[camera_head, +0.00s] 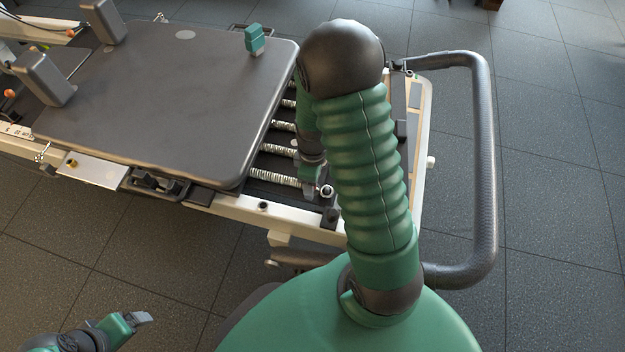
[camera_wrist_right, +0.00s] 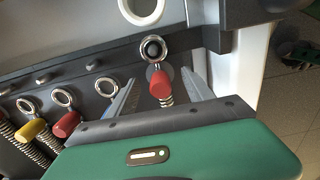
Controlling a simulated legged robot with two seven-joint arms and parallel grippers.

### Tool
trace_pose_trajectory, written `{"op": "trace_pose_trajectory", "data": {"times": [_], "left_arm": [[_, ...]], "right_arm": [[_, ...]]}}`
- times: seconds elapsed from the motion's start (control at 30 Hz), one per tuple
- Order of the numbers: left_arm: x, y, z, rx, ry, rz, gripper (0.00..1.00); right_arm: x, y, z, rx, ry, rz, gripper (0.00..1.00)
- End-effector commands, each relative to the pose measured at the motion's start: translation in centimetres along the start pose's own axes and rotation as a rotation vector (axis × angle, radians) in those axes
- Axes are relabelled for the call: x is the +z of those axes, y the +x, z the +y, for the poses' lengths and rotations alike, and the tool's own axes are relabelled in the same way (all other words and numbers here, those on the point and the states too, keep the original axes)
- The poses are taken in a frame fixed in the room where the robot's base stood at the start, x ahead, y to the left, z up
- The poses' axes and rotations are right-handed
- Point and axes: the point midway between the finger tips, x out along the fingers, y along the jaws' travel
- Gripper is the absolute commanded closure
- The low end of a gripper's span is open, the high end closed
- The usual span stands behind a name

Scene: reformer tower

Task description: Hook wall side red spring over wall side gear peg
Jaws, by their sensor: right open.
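A red spring handle (camera_wrist_right: 161,84) stands between the two fingers of my right gripper (camera_wrist_right: 156,94) in the right wrist view. The fingers are open and apart from it on both sides. The metal ring (camera_wrist_right: 153,39) at its end encircles a dark round peg (camera_wrist_right: 153,47) on the rail. In the head view my right gripper (camera_head: 316,190) is low at the near end of the spring row, partly hidden by my arm, and the ring shows beside it (camera_head: 327,191). My left gripper (camera_head: 140,318) is low at the left, away from the reformer; its finger gap is unclear.
Another red handle (camera_wrist_right: 67,124) and a yellow handle (camera_wrist_right: 34,130) lie to the left, their rings off the rail's dark pegs. A white ring-shaped part (camera_wrist_right: 141,10) is above. The grey carriage (camera_head: 170,90) covers the reformer's left. A black handle loop (camera_head: 485,160) stands right.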

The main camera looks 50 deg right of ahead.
Motion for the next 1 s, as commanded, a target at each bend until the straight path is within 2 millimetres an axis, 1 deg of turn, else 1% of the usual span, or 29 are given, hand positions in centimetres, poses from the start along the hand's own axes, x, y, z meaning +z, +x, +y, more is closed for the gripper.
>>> {"op": "trace_pose_trajectory", "data": {"times": [0.27, 0.37, 1.0], "left_arm": [[0.0, 0.0, 0.0, 0.000, 0.000, 0.000, 0.15], [-0.1, -0.3, 0.0, 0.000, 0.000, 0.000, 0.15], [-1.1, -4.8, 0.0, 0.000, 0.000, 0.000, 0.15]], "right_arm": [[0.0, 0.0, 0.0, 0.000, 0.000, 0.000, 0.34], [0.0, -0.3, 0.0, 0.000, 0.000, 0.000, 0.34], [0.0, -5.0, 0.0, 0.000, 0.000, 0.000, 0.34]]}}
